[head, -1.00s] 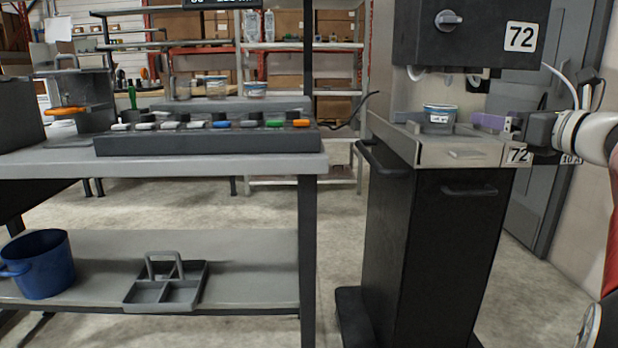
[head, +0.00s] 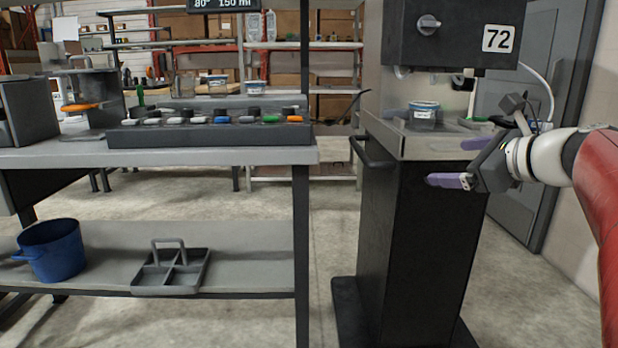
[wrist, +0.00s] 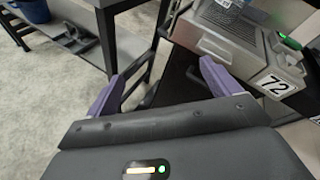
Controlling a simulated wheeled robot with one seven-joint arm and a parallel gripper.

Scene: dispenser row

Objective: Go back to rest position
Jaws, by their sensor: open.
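My gripper (head: 460,162) is at the right in the head view, in front of the upper right part of the dispenser stand marked 72 (head: 415,235). Its two purple fingers are spread apart with nothing between them. In the wrist view my gripper (wrist: 160,92) also shows open and empty, with the stand's tray edge (wrist: 228,52) beyond the right finger.
A gap of open floor lies between bench and stand. A wall is close at the right.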

